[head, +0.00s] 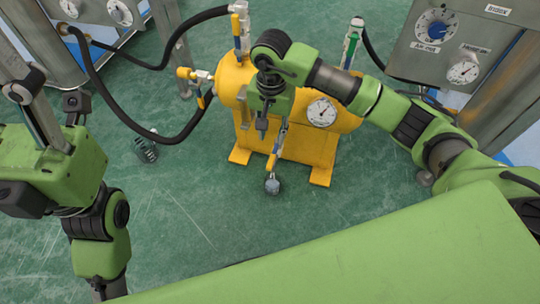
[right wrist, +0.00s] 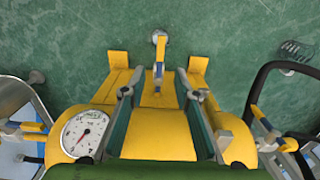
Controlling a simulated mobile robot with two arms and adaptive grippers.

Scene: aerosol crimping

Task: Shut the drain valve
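The drain valve, with a yellow lever (head: 272,161), sits low on the front of the yellow tank (head: 315,148), above a grey round end piece (head: 272,186). In the right wrist view the yellow lever (right wrist: 161,46) lies ahead of the fingertips, roughly centred between them and pointing away from the tank. My right gripper (head: 272,128) is over the tank's front; its fingers (right wrist: 159,92) are spread apart with nothing held, and apart from the lever. My left arm's end (head: 48,110) is at the far left, away from the tank; its finger opening is unclear.
Black hoses (head: 150,140) run left. Front floor is clear.

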